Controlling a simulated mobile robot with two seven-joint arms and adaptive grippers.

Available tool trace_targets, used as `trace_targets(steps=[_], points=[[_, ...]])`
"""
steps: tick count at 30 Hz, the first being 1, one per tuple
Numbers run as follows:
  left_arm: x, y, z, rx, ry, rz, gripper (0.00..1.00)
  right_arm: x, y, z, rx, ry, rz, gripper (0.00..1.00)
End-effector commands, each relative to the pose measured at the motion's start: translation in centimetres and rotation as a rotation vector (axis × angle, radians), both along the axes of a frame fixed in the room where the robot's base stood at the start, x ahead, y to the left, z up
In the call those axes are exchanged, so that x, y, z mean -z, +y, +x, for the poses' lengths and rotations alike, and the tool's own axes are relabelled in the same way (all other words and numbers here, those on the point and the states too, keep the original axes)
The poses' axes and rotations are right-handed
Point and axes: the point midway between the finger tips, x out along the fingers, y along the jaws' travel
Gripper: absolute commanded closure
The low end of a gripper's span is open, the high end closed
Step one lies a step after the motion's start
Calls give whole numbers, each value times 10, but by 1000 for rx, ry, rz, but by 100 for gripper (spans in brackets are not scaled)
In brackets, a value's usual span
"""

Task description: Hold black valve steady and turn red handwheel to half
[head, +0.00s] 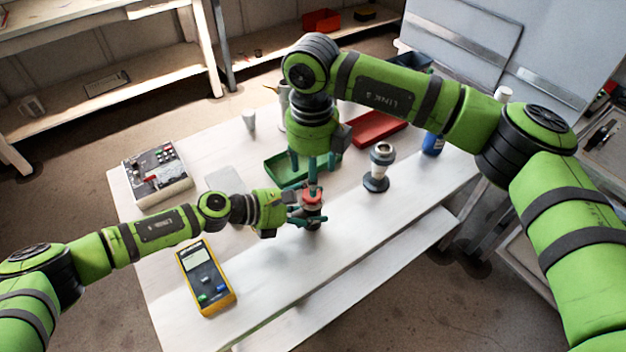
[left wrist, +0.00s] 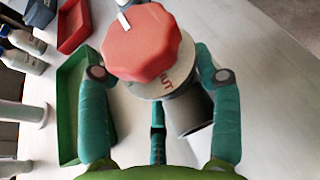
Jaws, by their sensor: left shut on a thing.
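The red handwheel (head: 312,196) sits on top of the black valve (head: 314,221) near the middle of the table. In the left wrist view the red handwheel (left wrist: 144,42) has a white pointer at its upper left, above a pale dial with partly hidden lettering. The black valve (left wrist: 190,112) shows below it. My left gripper (head: 303,215) is shut on the black valve from the left, its teal fingers on either side in the left wrist view (left wrist: 160,77). My right gripper (head: 312,167) points down above and behind the handwheel, its fingers spread; the front finger overlaps the wheel in the picture.
A green tray (head: 284,173) lies behind the valve, and a grey-black fitting (head: 379,166) stands to its right. A yellow meter (head: 206,278) lies front left, a control box (head: 157,172) back left. A red tray (head: 378,129) and blue bottle (head: 432,144) are at right. The front right tabletop is clear.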

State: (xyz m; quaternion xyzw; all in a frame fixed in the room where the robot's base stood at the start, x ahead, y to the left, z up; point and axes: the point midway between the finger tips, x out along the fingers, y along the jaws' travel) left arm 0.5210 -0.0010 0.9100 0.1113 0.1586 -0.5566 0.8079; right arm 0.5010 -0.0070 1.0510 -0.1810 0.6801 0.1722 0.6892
Motion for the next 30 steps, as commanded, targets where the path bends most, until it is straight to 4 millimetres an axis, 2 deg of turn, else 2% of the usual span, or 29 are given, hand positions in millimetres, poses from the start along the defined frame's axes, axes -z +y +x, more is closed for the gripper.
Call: trace_targets(steps=[1, 6, 17, 20, 23, 26, 30], points=[[9, 3, -4, 2, 8, 14, 80, -4, 0, 0, -1, 0, 0, 36], [9, 3, -3, 2, 8, 14, 80, -12, 0, -1, -1, 2, -1, 36], [9, 3, -4, 2, 7, 13, 80, -12, 5, -3, -12, 10, 23, 36], [9, 3, -4, 2, 7, 13, 80, -14, 25, -10, -50, 40, 116, 36], [9, 3, -4, 2, 7, 13, 80, -24, 62, -23, -110, 88, 296, 36], [9, 3, -4, 2, 7, 13, 80, -48, 108, -38, -163, 138, 542, 36], [9, 3, -4, 2, 7, 13, 80, -103, 164, -49, -176, 176, 910, 36]])
